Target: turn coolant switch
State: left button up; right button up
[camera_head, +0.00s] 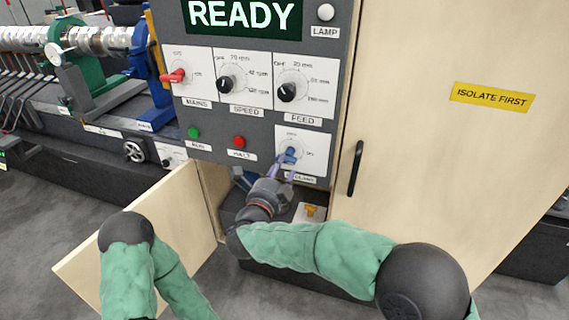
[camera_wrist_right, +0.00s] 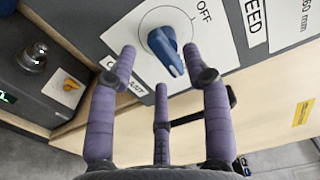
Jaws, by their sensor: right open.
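The coolant switch (camera_head: 290,154) is a blue rotary knob on a white plate at the lower right of the grey control panel. It also shows in the right wrist view (camera_wrist_right: 163,47), its narrow handle slanting down to the right, with the word OFF above it. My right gripper (camera_head: 284,169) is open in front of the switch. In the right wrist view its purple fingers (camera_wrist_right: 160,64) are spread around the knob, with one at each side and one below. I cannot tell whether any finger touches it. My left gripper is out of view.
Above the switch are the feed knob (camera_head: 287,92), speed knob (camera_head: 225,84), red mains switch (camera_head: 173,77) and READY display (camera_head: 243,15). A tall beige door (camera_head: 440,150) with a black handle (camera_head: 355,168) stands to the right. An open beige flap (camera_head: 150,225) stands at the lower left.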

jog(key=v, duration=0.8)
jog(key=shift+f, duration=0.1)
